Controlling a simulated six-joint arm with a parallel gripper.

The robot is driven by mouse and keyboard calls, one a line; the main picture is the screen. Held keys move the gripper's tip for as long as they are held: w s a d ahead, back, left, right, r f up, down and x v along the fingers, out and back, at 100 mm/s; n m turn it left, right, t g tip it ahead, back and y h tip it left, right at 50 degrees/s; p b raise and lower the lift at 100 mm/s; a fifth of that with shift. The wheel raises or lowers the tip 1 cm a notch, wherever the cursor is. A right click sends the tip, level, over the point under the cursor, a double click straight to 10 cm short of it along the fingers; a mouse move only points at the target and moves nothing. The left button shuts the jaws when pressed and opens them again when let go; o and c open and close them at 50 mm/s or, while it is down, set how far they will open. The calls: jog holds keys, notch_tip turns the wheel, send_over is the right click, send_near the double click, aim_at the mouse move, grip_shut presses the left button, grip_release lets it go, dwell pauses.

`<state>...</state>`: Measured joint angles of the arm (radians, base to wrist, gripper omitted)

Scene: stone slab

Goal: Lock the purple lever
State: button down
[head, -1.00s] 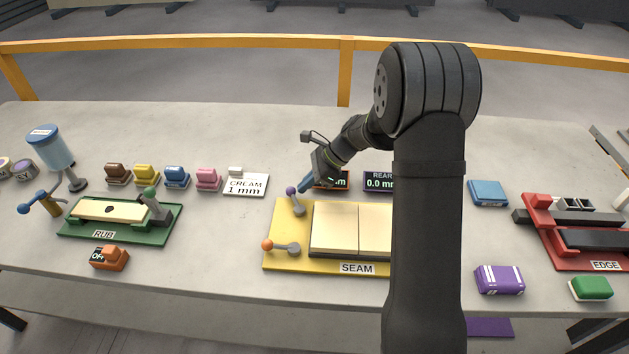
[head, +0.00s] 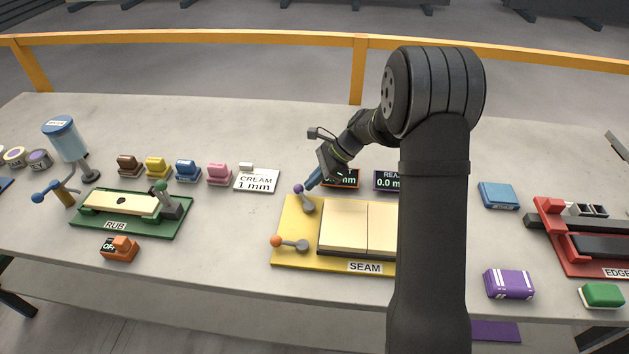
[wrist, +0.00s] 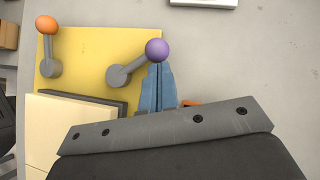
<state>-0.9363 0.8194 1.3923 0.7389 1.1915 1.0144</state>
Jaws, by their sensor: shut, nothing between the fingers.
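The purple lever is a grey arm with a purple ball (head: 298,188), on the back left of the yellow SEAM board (head: 290,219). It also shows in the wrist view, with its purple ball (wrist: 157,50) at the end of a grey arm angled out from a round pivot. My gripper (head: 309,184) has blue fingers, shut and empty, right beside the purple ball. In the wrist view the fingertips (wrist: 158,68) meet just below the ball and seem to touch or nearly touch it. The orange-ball lever (head: 277,241) is at the board's front left, its arm pointing left.
Two cream slabs (head: 345,228) lie on the board, partly hidden by my arm. Small displays (head: 387,181) stand behind it. The CREAM card (head: 257,181) and several coloured blocks are to the left. The green RUB board (head: 135,215) is farther left. Bare stone lies between the boards.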

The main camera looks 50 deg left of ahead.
jog(key=s+n+h, duration=0.1)
jog(key=n, duration=0.1)
jog(key=s+a+n+h, duration=0.1)
jog(key=n, duration=0.1)
jog(key=shift+a+g+h, duration=0.2)
jog(key=shift+g+h, duration=0.1)
jog(key=shift+g, duration=0.1)
jog(key=s+n+h, duration=0.1)
jog(key=n+h, duration=0.1)
jog(key=n, duration=0.1)
jog(key=shift+s+a+n, duration=0.3)
jog(key=shift+s, duration=0.05)
jog(key=shift+s+h, duration=0.2)
jog(key=shift+h, duration=0.2)
jog(key=shift+s, duration=0.8)
jog(key=shift+w+a+r, duration=0.1)
jog(key=shift+w+a, duration=0.1)
jog(key=shift+w, duration=0.2)
jog(key=w, duration=0.1)
jog(key=w+a+r, duration=0.1)
jog(key=w, duration=0.1)
jog(key=shift+w+a+r, duration=0.25)
jog(key=shift+w+a, duration=0.1)
jog(key=shift+a, duration=0.05)
jog(key=a+v, duration=0.1)
jog(key=v, duration=0.7)
jog(key=shift+r, duration=0.35)
